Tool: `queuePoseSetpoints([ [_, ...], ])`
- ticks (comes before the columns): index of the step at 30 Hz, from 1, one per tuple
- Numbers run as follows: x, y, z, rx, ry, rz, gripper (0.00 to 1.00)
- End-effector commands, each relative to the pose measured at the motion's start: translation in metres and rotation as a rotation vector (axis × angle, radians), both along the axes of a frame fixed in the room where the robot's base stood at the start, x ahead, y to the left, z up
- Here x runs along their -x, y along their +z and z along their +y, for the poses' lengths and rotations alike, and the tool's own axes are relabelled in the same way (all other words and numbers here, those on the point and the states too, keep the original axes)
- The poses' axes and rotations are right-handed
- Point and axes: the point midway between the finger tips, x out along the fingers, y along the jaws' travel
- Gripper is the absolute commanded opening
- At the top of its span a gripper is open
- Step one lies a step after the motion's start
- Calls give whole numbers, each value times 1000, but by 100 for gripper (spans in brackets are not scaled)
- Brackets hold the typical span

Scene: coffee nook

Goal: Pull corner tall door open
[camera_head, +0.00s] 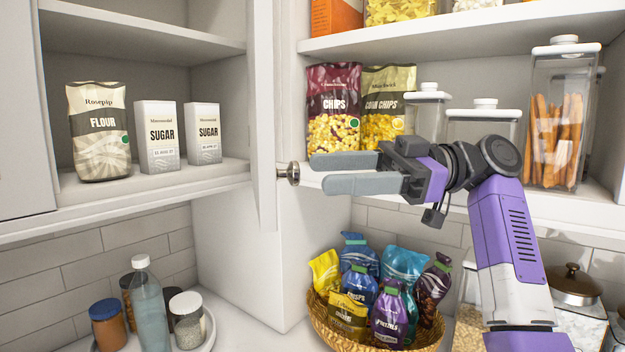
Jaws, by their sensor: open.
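The corner tall door (263,120) is a narrow white panel seen nearly edge-on in the middle of the head view. It stands out from the cabinet, with shelves showing on both sides of it. A round metal knob (288,174) sits on its right face near the lower end. My gripper (318,174) is just right of the knob, fingers pointing left toward it. The two grey fingers are apart with nothing between them. The fingertips look close to the knob; whether they touch it I cannot tell.
Left shelf (140,190) holds a flour bag (98,130) and two sugar boxes (157,137). Right shelf holds chip bags (333,110) and clear canisters (562,115). Below are a snack basket (330,318) and a round tray (208,335) with a bottle (149,305) and jars.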

Motion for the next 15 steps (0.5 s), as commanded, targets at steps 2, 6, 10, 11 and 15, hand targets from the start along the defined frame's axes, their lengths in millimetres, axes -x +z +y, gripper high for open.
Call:
queuePoseSetpoints([
  [2,-2,-1,-13,0,-1,-1,50],
  [6,-4,0,-29,0,0,-1,50],
  [10,-5,0,-35,0,1,-1,50],
  [11,-5,0,-36,0,1,-1,50],
  [15,-5,0,-36,0,2,-1,50],
])
